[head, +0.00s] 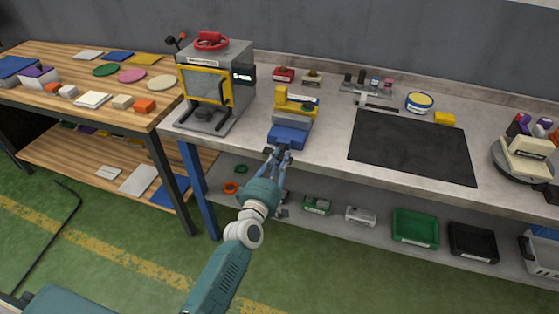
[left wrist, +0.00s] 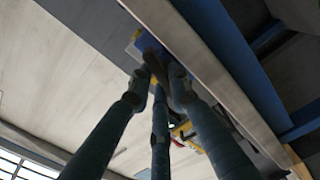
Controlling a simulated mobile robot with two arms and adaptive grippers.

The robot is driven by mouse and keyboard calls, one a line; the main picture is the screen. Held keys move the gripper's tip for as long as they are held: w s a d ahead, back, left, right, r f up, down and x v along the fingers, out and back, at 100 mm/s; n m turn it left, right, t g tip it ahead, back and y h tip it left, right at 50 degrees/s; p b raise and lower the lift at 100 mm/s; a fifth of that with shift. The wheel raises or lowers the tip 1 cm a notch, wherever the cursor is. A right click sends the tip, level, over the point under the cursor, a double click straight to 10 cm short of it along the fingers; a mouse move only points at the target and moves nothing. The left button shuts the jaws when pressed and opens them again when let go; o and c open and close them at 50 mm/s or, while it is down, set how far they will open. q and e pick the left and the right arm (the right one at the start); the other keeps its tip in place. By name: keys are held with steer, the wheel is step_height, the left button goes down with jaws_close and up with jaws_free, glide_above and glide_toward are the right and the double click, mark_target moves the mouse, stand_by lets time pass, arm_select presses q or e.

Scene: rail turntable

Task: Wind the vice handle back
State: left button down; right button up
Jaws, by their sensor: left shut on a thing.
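The vice (head: 291,122) stands near the front edge of the grey bench, with a blue lower front part and a yellow upper part. Its blue part also shows small in the left wrist view (left wrist: 149,43), beyond the fingertips. My left gripper (head: 278,153) reaches up to the front of the vice at the bench edge. In the left wrist view my left gripper (left wrist: 158,80) has its fingers closed together around the dark vice handle (left wrist: 154,64). The fingers hide most of the handle, so its turn angle cannot be told. My right gripper is not in view.
A grey machine with a red wheel (head: 210,42) stands left of the vice. A black mat (head: 412,146) lies to the right. A lower shelf under the bench holds a green bin (head: 415,228) and a black bin (head: 473,242). A wooden table (head: 150,112) stands at left.

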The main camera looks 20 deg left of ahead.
arm_select(q)
steer(key=shift+n, duration=1)
steer(key=c, duration=1.6)
jaws_free()
steer(key=s, duration=1.2)
steer(key=shift+a, duration=0.2)
